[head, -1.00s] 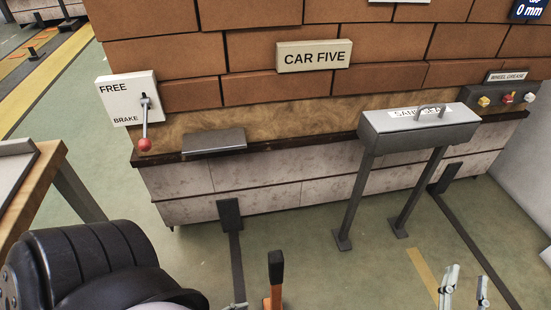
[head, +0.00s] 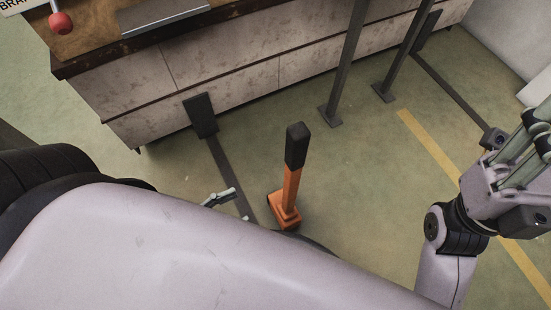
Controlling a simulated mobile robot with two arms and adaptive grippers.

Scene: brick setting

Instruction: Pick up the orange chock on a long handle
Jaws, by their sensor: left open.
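The orange chock (head: 284,211) stands on the green floor, right of the image centre's lower part. Its long handle (head: 292,175) rises upright, orange below with a black grip (head: 297,146) on top. My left gripper (head: 233,207) shows only as grey fingertips just left of the chock, apart from the handle. The rest of it is hidden behind my own pale arm. It is open, with nothing seen between its fingers. My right gripper (head: 528,140) is at the right edge, well away from the chock, partly cut off. Its fingers look apart and empty.
A pale low wall (head: 230,90) with a dark ledge stands behind the chock. Two grey stand legs (head: 345,65) meet the floor at the upper right. Floor right of the chock is clear up to a yellow stripe (head: 428,142).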

